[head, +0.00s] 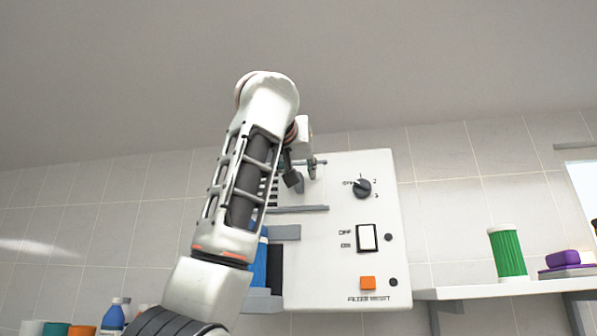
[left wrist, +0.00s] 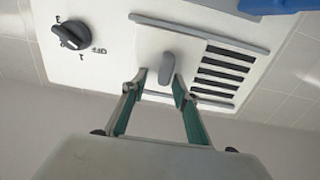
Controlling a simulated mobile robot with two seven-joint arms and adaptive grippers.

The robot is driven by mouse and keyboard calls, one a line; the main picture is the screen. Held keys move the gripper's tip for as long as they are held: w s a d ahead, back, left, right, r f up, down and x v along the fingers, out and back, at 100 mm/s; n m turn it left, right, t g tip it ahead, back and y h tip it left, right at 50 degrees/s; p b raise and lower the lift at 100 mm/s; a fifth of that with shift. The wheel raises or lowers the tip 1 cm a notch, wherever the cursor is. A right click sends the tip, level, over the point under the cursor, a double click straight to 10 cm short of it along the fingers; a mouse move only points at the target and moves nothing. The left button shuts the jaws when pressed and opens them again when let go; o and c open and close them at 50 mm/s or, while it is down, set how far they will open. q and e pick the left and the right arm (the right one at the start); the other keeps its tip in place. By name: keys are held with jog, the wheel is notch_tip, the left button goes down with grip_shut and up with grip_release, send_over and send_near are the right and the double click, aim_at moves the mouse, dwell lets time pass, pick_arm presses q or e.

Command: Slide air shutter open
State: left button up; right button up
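A white wall panel (head: 330,235) carries the air shutter, partly hidden behind my left arm in the head view. In the left wrist view the shutter is a pale plate (left wrist: 150,52) between two grey rails, with a grey upright handle (left wrist: 167,68). Dark vent slots (left wrist: 226,68) show uncovered beside the plate. My left gripper (left wrist: 161,80) has its two green-padded fingers apart, one on either side of the handle. I cannot tell whether they touch it. In the head view the left gripper (head: 304,176) is at the panel's upper left. My right gripper is not in view.
The panel also has a rotary knob (head: 363,187), a rocker switch (head: 367,238) and an orange button (head: 367,283). A shelf (head: 470,293) at right holds a green ribbed cylinder (head: 507,254) and purple items (head: 562,259). Bottles (head: 113,316) stand at lower left.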

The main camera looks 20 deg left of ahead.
pick_arm(q)
jog(key=v, duration=1.2)
dwell(0.5)
